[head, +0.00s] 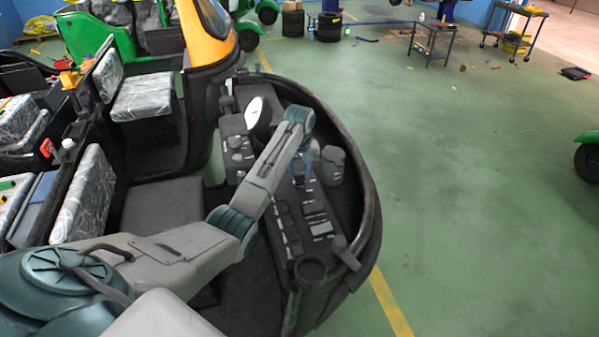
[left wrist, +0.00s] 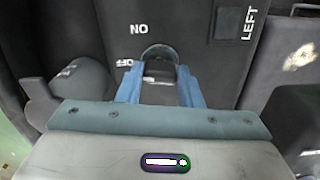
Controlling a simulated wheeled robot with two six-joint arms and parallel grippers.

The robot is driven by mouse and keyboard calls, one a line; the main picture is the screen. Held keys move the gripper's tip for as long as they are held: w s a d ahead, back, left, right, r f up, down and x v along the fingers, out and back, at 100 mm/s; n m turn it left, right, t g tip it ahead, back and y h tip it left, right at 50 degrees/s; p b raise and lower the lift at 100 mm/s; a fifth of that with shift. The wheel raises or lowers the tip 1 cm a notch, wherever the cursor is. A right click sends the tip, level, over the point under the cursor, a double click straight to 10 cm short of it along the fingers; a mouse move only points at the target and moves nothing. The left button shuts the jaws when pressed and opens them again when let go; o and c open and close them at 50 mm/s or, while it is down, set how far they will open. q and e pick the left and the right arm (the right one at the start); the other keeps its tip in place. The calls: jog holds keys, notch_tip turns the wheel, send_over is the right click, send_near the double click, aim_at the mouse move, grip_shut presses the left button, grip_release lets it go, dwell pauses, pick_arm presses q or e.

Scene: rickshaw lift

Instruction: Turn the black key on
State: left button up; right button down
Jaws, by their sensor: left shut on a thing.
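The black key (left wrist: 159,54) shows in the left wrist view as a dark rounded piece standing out of the dark dashboard panel. My left gripper (left wrist: 161,78) has its two blue fingers shut on it, one on each side. White labels that read like ON and OFF upside down are left of the key. I cannot tell which one the key points to. In the head view my left gripper (head: 304,170) is down at the rickshaw's dashboard (head: 312,208), and the key is hidden there. My right gripper is not in view.
Plastic-wrapped seats (head: 84,195) are at left. The green floor at right is mostly clear.

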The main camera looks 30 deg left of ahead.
pick_arm(q)
jog(key=m, duration=0.5)
jog(key=shift+r, duration=0.1)
jog(key=m, duration=0.5)
jog(key=shift+m, duration=0.4)
jog(key=o, duration=1)
